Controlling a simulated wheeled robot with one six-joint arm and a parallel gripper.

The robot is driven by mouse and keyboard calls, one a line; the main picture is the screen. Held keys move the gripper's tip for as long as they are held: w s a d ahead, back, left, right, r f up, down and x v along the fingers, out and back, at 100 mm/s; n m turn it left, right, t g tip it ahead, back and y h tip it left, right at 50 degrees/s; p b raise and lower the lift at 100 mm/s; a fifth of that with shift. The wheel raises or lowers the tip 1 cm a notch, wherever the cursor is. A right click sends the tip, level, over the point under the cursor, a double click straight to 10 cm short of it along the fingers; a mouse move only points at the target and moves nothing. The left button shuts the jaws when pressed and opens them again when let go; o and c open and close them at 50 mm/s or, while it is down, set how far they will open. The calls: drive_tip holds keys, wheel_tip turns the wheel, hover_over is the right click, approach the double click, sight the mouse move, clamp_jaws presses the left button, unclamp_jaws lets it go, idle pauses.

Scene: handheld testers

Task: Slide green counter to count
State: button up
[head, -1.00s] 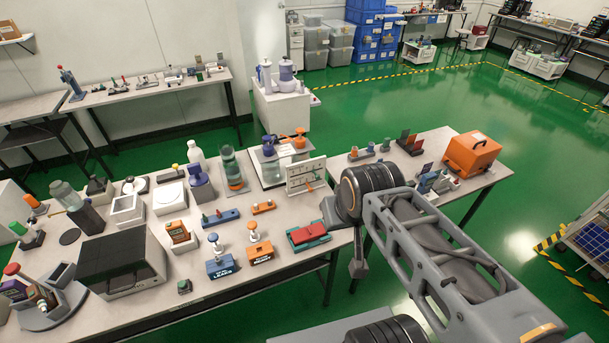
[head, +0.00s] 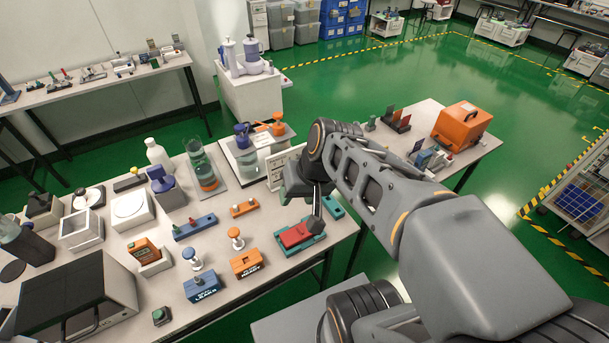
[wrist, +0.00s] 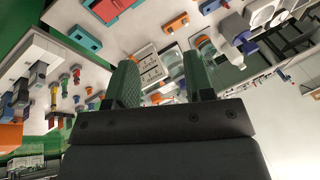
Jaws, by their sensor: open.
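A white upright board (head: 276,170) with small marks stands near the back right of the main table in the head view, partly hidden behind my gripper. The board (wrist: 151,68) also shows in the wrist view, between and beyond the fingers. I cannot make out a green counter on it for certain. My gripper (head: 304,192) is in front of the board and above the table. In the wrist view my gripper (wrist: 162,80) has its two green-padded fingers apart, with nothing seen between them. Whether it touches the board cannot be told.
A red and teal block (head: 298,236) lies below my gripper. Blue (head: 202,286) and orange (head: 246,262) push-button boxes stand in front. A tall glass cylinder (head: 200,165) and a glass tank (head: 246,160) stand behind. An orange case (head: 462,125) is on the right table.

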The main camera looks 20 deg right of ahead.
drive_tip(key=w+d+f+m+t+y+b, duration=0.25)
drive_tip(key=w+f+b, duration=0.25)
drive_tip(key=f+b, duration=0.25)
drive_tip(key=w+d+f+m+t+y+b, duration=0.1)
drive_tip(key=w+d+f+m+y+b, duration=0.1)
drive_tip(key=w+f+y+b, duration=0.45)
drive_tip(key=w+d+f+m+t+h+b, duration=0.1)
drive_tip(key=d+f+m+t+b, duration=0.1)
drive_tip(key=d, duration=0.3)
drive_tip(key=w+d+f+m+t+h+b, duration=0.1)
drive_tip(key=w+d+f+t+b, duration=0.1)
drive_tip(key=d+f+t+b, duration=0.1)
drive_tip(key=w+d+f+m+t+h+b, duration=0.1)
drive_tip(key=d+f+m+t+b, duration=0.1)
drive_tip(key=d, duration=0.5)
drive_tip(key=shift+w+d+f+m+t+b, duration=0.1)
drive_tip(key=shift+w+f+m+t+b, duration=0.1)
drive_tip(key=shift+f+t+b, duration=0.35)
drive_tip(key=shift+w+f+m+t+b, duration=0.15)
drive_tip(key=shift+f+t+b, duration=0.15)
drive_tip(key=shift+f+b, duration=0.4)
drive_tip(key=x, duration=1.3)
drive_tip(key=shift+w+d+r, duration=0.15)
drive_tip(key=shift+w, duration=0.15)
drive_tip(key=shift+c, duration=0.3)
clamp_jaws()
